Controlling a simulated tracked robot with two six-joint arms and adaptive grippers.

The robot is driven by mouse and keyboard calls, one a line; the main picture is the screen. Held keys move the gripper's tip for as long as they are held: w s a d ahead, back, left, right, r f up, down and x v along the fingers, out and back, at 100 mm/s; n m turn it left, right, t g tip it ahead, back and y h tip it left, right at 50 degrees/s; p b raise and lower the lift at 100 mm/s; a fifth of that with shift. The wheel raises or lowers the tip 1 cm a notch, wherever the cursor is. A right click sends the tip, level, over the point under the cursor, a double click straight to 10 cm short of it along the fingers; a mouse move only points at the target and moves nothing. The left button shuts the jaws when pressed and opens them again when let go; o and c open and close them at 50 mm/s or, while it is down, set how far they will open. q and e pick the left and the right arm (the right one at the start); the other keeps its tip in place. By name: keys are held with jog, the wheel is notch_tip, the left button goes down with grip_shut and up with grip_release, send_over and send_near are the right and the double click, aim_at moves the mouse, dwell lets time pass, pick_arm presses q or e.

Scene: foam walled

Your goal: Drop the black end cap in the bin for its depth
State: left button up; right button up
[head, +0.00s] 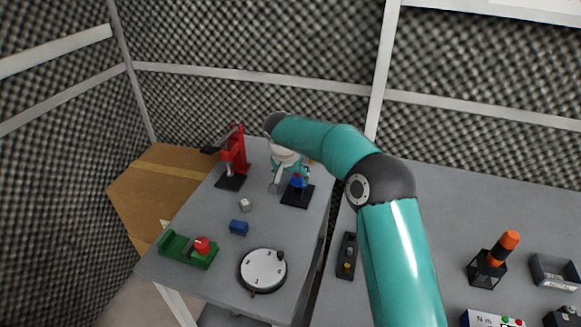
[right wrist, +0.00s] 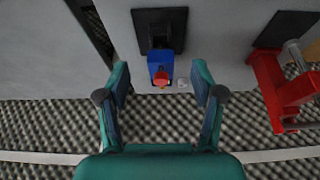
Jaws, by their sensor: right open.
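My right gripper (head: 284,182) is open over the far part of the left table, beside a blue device with a red part (head: 298,181) on a black base (head: 294,198). In the right wrist view, its fingers (right wrist: 162,80) are apart. The blue device (right wrist: 160,62), its red part and a small pale piece (right wrist: 182,84) show between or just beyond the fingertips; I cannot tell whether anything touches. I cannot pick out a black end cap for certain. My left gripper is not in view.
A red press (head: 234,158) stands left of the gripper. A small grey block (head: 245,204), a blue block (head: 239,227), a green fixture (head: 186,250) and a numbered dial (head: 262,270) are nearer.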

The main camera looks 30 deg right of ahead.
aim_at(295, 193)
jog(key=p+x, duration=0.2)
jog(key=x, duration=0.9)
jog(key=shift+w, duration=0.1)
jog(key=shift+f, duration=0.1)
jog(key=c, duration=1.2)
jog(key=shift+a, duration=0.1)
